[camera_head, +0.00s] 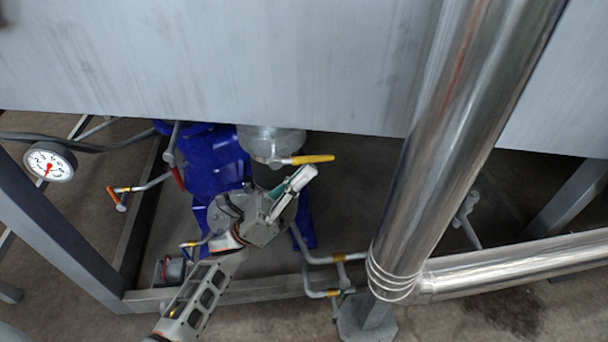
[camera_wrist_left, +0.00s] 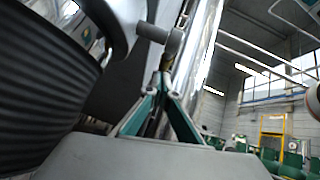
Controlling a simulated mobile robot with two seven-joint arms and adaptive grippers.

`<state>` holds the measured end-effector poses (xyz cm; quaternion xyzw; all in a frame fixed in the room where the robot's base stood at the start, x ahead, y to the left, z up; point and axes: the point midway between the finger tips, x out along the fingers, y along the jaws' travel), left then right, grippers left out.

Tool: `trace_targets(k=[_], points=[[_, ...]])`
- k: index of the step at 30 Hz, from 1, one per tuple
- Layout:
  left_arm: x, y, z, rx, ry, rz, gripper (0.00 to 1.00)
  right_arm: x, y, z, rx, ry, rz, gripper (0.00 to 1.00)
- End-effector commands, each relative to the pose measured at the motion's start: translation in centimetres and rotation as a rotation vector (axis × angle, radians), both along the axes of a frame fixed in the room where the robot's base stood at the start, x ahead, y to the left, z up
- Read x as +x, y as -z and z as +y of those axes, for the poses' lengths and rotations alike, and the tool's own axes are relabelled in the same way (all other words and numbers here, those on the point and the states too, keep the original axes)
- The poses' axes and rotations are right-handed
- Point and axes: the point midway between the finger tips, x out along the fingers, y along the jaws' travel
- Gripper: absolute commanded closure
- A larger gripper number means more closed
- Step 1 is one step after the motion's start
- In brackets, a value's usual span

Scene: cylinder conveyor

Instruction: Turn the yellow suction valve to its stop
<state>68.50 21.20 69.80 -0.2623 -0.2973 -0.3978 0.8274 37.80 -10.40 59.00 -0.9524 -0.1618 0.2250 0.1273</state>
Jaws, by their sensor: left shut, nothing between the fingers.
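The yellow suction valve handle (camera_head: 312,159) sticks out to the right from a grey fitting below the metal tank panel, lying nearly level in the head view. My left gripper (camera_head: 303,176) is shut and empty, its fingertips just below the handle in that view. In the left wrist view the closed green-edged fingers (camera_wrist_left: 163,95) point up toward a grey valve stem (camera_wrist_left: 158,34). My right gripper is in neither view.
A thick steel pipe (camera_head: 450,150) runs down at the right of the valve. A blue pump (camera_head: 215,165) stands behind my left arm. A dial gauge (camera_head: 50,161) and an orange-handled valve (camera_head: 114,196) are at the left. The grey tank panel (camera_head: 220,60) hangs above.

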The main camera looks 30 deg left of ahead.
Motion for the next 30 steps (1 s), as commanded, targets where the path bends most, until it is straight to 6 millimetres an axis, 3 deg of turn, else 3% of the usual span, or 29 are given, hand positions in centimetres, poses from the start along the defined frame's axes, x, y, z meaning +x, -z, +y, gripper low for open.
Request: trace_targets(k=[1,5,21,30], points=[[-0.1,-1.2,0.1,-0.030,-0.002,-0.025,1.00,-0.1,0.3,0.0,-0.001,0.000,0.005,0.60],[-0.2,-0.9,0.3,-0.030,-0.003,-0.024,1.00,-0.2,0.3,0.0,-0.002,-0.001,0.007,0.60],[-3.6,4.6,3.4,-0.006,0.001,-0.003,1.00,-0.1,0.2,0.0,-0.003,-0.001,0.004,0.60],[-4.2,5.5,4.0,-0.003,0.001,-0.003,1.00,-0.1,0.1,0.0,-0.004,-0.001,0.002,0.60]])
